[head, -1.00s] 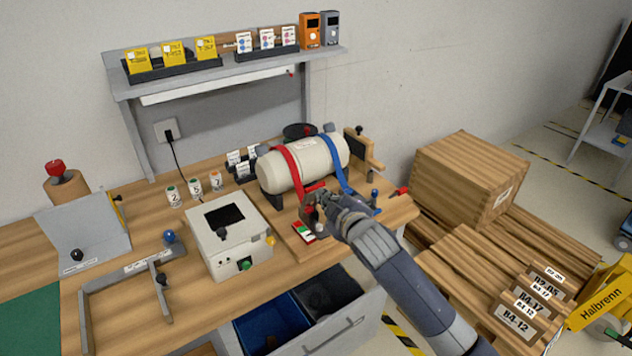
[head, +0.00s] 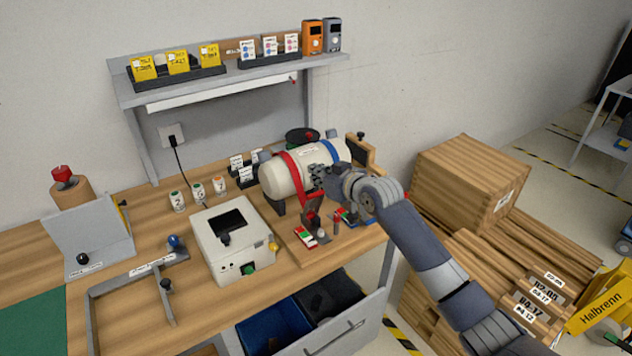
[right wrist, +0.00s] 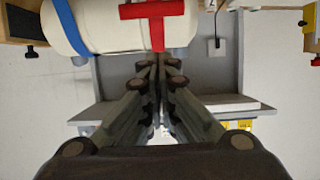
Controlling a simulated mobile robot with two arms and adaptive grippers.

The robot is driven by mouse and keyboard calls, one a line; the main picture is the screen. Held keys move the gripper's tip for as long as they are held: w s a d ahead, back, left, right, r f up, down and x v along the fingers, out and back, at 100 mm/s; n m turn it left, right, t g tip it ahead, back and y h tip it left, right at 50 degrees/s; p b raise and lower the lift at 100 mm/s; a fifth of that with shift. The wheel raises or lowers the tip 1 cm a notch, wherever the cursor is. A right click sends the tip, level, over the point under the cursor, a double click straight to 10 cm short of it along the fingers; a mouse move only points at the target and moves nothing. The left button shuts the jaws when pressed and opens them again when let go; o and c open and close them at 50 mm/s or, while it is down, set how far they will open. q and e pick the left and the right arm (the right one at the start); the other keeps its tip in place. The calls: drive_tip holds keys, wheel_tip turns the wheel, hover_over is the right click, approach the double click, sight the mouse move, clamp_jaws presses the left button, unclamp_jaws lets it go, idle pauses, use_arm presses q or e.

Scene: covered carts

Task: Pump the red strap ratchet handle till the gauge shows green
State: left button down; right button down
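The white tank (head: 278,180) lies on the bench under a red strap (head: 292,170) and a blue strap (head: 331,150). My right gripper (head: 316,173) is above the handle, close to the tank. Its fingertips (right wrist: 157,58) are together, with the crossbar outside them. My left gripper is out of view.
A white box (head: 232,258) with a dark screen stands left of the ratchet. An open drawer (head: 345,325) juts out below. The blue ratchet (head: 346,216) is right of the red one. Wooden crates (head: 465,180) stand at right.

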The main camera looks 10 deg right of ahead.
sight(317, 193)
drive_tip(key=f+p, duration=0.3)
drive_tip(key=shift+w+a+f, duration=0.1)
drive_tip(key=shift+w+f, duration=0.1)
drive_tip(key=shift+w, duration=0.15)
drive_tip(key=shift+f, duration=0.1)
drive_tip(key=shift+f, duration=0.1)
idle(0.3)
